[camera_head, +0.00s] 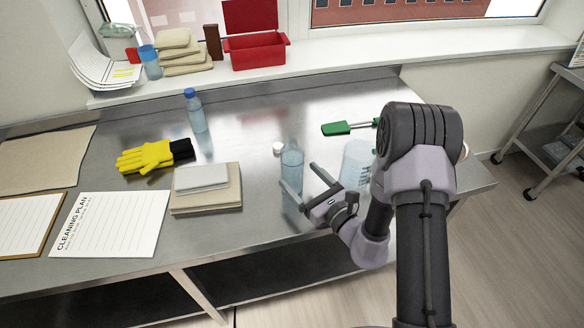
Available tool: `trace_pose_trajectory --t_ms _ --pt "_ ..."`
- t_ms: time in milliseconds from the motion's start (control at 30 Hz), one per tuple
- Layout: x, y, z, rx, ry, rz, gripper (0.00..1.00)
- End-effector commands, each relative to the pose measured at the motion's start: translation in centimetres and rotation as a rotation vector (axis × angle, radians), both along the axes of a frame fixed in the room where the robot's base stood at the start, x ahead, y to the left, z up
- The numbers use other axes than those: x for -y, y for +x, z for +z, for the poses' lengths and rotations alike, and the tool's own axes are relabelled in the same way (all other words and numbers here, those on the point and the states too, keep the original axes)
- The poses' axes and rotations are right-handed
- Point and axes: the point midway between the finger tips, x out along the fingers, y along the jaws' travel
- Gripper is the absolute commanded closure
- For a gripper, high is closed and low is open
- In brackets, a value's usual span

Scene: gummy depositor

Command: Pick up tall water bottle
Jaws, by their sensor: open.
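My gripper (297,174) is open at this bottle. One finger crosses in front of its lower part and the other is at its right side; I cannot tell whether either touches it. Another clear bottle with a blue cap (196,113) stands upright farther back to the left, apart from my gripper. Which of the two is taller is hard to tell from this angle.
A clear measuring jug (356,163) stands just right of my gripper, partly behind my arm. Folded cloths (206,200), a yellow glove (145,157) and a cleaning plan sheet (110,224) lie left. A red box (257,52) sits on the sill.

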Motion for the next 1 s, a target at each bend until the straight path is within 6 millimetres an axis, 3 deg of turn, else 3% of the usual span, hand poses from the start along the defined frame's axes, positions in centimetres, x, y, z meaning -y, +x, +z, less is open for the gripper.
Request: trace_pose_trajectory --t_ms 400,667,1000 --pt "-4.2 4.7 -0.1 0.001 0.000 0.002 0.17" --pt "-4.4 5.1 0.0 -0.001 0.000 0.000 0.17" --pt "-4.4 5.1 0.0 -0.001 0.000 0.001 0.83"
